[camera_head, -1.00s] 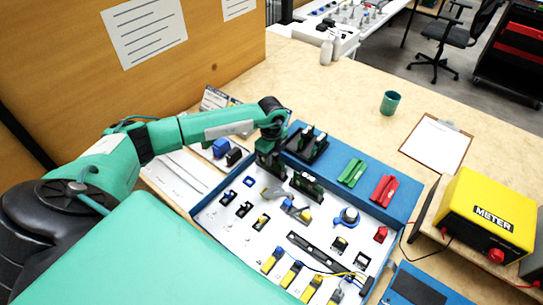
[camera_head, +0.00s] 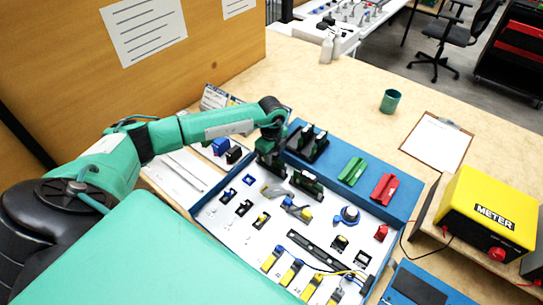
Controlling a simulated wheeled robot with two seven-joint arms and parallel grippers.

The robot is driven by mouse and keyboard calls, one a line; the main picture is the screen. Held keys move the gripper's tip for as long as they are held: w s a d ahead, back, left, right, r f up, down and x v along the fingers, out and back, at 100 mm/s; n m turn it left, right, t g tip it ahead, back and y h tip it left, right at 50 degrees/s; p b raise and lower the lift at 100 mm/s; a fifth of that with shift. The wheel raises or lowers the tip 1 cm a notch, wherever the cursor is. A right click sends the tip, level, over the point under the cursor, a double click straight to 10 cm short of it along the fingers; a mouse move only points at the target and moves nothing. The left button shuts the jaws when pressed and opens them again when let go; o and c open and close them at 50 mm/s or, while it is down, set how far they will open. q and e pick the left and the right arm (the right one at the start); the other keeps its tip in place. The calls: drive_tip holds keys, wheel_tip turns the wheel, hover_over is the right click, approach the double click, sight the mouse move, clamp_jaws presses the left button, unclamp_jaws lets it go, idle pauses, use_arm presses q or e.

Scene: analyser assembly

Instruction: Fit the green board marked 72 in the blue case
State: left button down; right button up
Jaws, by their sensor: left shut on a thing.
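The blue case (camera_head: 403,214) lies open on the bench, with a white inner panel holding several small parts. My left gripper (camera_head: 269,158) points down over the far left part of the case, by the panel's back edge. It is shut on a dark green board (camera_head: 271,171), mostly hidden by the fingers. I cannot read a 72 on it. Another green board (camera_head: 308,184) stands upright in a dark holder just to the right. I cannot tell whether the held board touches the panel. My right gripper is not in view.
On the case's blue back strip are a black rack (camera_head: 307,143), a green part (camera_head: 352,171) and a red part (camera_head: 384,188). A yellow meter (camera_head: 487,215) stands at the right. A clipboard (camera_head: 437,143) and green cup (camera_head: 390,101) lie beyond, with free bench around them.

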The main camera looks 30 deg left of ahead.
use_arm(q)
drive_tip(key=shift+f, duration=0.15)
drive_tip(key=c, duration=1)
unclamp_jaws()
drive_tip(key=shift+o, duration=0.2)
drive_tip(key=shift+r+p, duration=1.2)
drive_tip(key=shift+r, duration=0.45)
drive_tip(key=shift+r+p, duration=1.3)
drive_tip(key=shift+r, duration=0.6)
